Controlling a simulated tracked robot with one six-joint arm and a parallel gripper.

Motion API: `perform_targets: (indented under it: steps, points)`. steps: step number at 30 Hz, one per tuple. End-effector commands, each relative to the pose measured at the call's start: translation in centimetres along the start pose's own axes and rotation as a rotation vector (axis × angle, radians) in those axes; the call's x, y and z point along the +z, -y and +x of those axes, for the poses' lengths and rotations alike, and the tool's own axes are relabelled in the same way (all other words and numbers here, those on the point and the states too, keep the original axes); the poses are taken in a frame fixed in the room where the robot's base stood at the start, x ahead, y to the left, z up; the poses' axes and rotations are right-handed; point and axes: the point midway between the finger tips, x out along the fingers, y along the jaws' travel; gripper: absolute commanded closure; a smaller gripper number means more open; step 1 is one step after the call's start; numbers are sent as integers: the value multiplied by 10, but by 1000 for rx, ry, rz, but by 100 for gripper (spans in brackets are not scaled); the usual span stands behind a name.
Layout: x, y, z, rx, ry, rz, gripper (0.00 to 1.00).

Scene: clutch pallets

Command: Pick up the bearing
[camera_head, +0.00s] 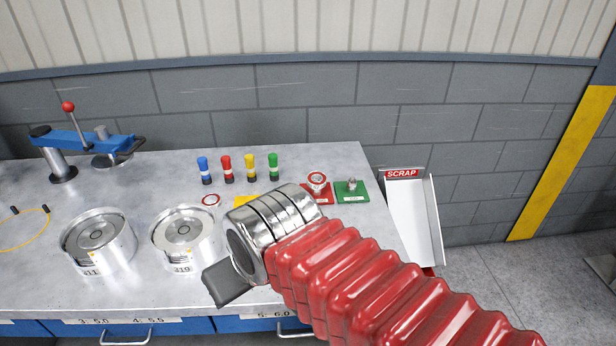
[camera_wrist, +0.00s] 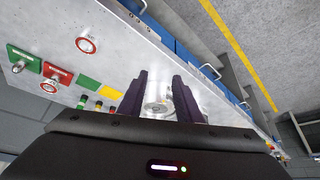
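A bearing, a silver ring with a red edge, lies on the bare table in the wrist view (camera_wrist: 86,44). A similar ringed part sits on a red pad, in the head view (camera_head: 317,180) and in the wrist view (camera_wrist: 56,74). A flat red-edged ring (camera_head: 211,200) lies left of a yellow pad in the head view. My gripper (camera_wrist: 159,77) is open, its two dark fingers apart. A silver housing shows between them, seemingly below on the table; no grip on it is visible. In the head view my wrist hides part of the table, and one dark finger shows.
Two silver housings (camera_head: 98,241) (camera_head: 185,238) stand at the table's front left. Several coloured bottles (camera_head: 226,168) stand at the back. A blue lever press (camera_head: 80,142) is at left. A green pad (camera_head: 352,190) and a scrap chute (camera_head: 410,220) are at right.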

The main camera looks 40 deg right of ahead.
Motion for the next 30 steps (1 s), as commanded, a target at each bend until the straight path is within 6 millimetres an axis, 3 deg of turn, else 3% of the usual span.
perform_targets:
  steps: [9,17,25,30]
  points:
    - [0,0,0,0,0,0,68]
    - [-11,-6,-1,8,5,11,50]
    - [-52,-40,-1,40,21,58,31]
    - [-81,-66,2,60,33,91,30]
